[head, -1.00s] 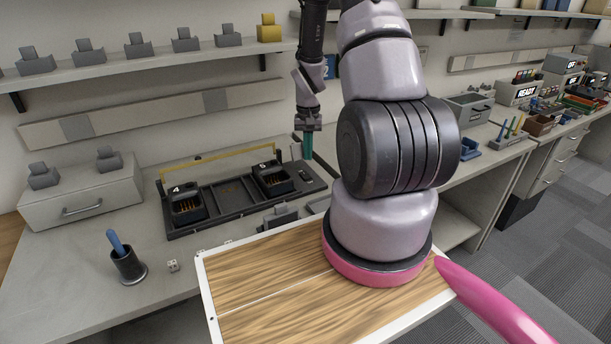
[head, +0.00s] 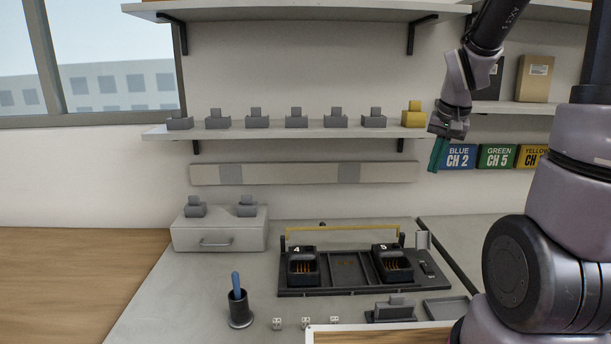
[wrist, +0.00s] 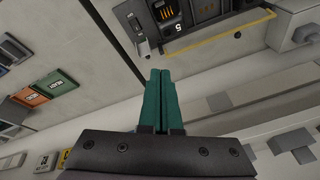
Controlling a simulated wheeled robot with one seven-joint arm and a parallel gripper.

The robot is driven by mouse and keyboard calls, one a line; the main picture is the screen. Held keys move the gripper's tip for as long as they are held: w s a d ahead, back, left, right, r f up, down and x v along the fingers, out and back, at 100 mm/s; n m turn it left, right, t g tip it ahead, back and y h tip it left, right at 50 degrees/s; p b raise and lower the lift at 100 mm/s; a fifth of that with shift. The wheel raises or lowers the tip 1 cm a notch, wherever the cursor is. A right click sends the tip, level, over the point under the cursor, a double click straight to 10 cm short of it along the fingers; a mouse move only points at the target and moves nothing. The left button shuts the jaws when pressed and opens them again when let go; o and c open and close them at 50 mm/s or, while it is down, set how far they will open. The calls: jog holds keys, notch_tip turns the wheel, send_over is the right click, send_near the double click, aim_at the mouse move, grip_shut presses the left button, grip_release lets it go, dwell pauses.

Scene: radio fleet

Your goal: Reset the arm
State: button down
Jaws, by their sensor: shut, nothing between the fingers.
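My gripper (head: 438,154) is raised at the right of the head view, in front of the wall and close to the right end of the lower shelf in the picture. Its two teal fingers point down and are together, with nothing between them. The closed fingers also show in the wrist view (wrist: 161,100). My arm bends up along the right side of the head view.
A black charging tray (head: 345,273) with bays 4 and 5 sits on the grey bench. Grey units and a yellow unit (head: 412,114) line the shelf (head: 290,131).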

jog(key=s+a+r+t+y, duration=0.1)
jog(key=s+a+r, duration=0.2)
jog(key=s+r, duration=0.4)
jog(key=s+a+r+n+t, duration=0.1)
jog(key=s+a+r+t, duration=0.1)
jog(key=s+a+r, duration=0.2)
jog(key=s+r, duration=0.3)
jog(key=s, duration=0.1)
jog(key=shift+s+t+y, duration=0.3)
jog(key=shift+s+y, duration=0.05)
jog(key=shift+y, duration=0.05)
